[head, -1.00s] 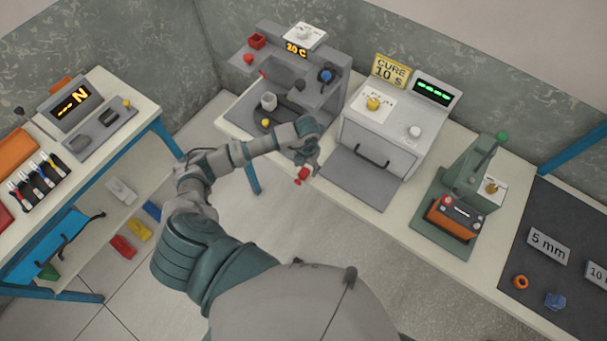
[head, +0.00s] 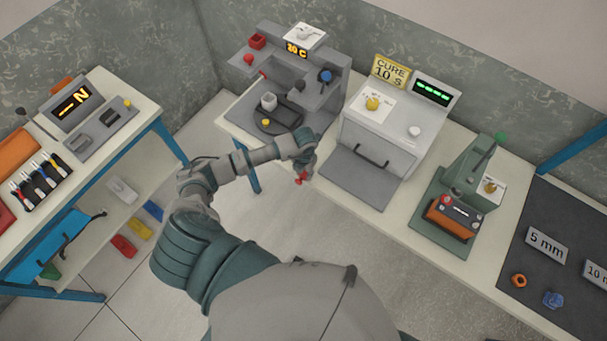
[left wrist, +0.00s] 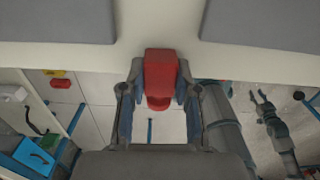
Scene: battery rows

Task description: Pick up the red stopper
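A red stopper (left wrist: 160,78) is between the two fingers of my left gripper (left wrist: 160,95), which touch it on both sides in the left wrist view. In the head view the left gripper (head: 304,171) points down at the front edge of the long bench, with the red stopper (head: 301,178) at its tips. The fingers partly hide the stopper's sides. My right gripper is outside the head view. It appears small at the right of the left wrist view (left wrist: 259,98), with its fingers apart and empty.
A tool table (head: 140,90) stands at left. Open floor lies between them.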

